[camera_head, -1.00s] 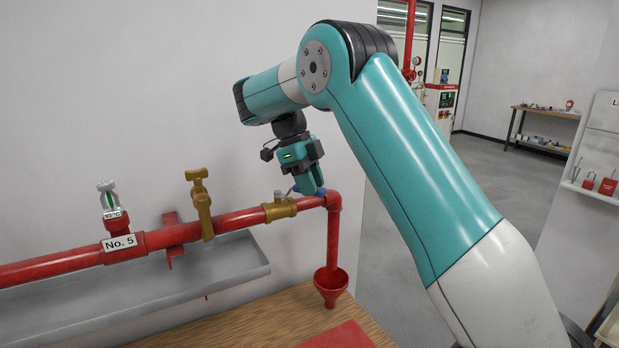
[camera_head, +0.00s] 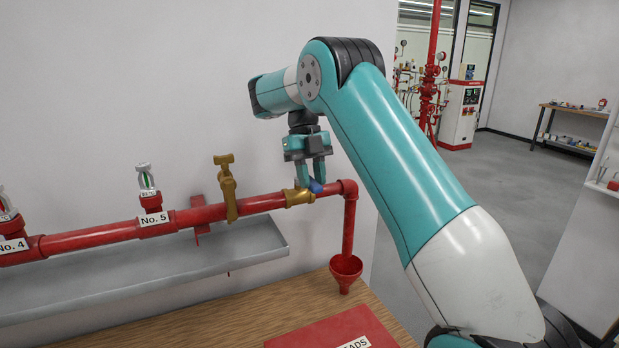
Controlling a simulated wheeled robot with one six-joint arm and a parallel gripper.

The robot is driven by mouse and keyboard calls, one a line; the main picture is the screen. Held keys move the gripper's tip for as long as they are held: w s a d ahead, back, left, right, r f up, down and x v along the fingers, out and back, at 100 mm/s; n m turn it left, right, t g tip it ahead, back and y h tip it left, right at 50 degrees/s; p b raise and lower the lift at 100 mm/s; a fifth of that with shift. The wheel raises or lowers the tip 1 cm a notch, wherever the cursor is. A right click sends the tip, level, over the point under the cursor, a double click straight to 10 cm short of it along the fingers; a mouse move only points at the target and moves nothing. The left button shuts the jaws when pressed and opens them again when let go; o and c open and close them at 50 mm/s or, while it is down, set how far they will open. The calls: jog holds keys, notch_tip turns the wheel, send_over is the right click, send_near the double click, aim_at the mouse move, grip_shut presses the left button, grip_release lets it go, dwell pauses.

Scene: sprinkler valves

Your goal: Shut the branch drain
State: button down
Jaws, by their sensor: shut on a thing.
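The red branch pipe (camera_head: 95,238) runs along the wall to an elbow at its right end. The branch drain is a brass valve (camera_head: 297,198) near that elbow, with a blue-gripped lever (camera_head: 316,187). My gripper (camera_head: 314,184) points down over the valve and is shut on the blue lever. The fingers hide part of the lever and valve top, so its exact angle is hard to tell. Below the elbow, a red drop pipe (camera_head: 348,230) leads down to a red funnel (camera_head: 346,270).
A brass valve with a T-shaped top (camera_head: 227,188) stands left of the drain. Sprinkler heads labelled No. 5 (camera_head: 154,218) and No. 4 (camera_head: 14,245) are further left. A grey trough (camera_head: 150,279) hangs below the pipe. A red box (camera_head: 325,336) lies on the wooden bench (camera_head: 215,325).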

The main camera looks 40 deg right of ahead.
jog(key=shift+r, duration=0.1)
dwell(0.3)
jog(key=c, duration=0.9)
grip_release()
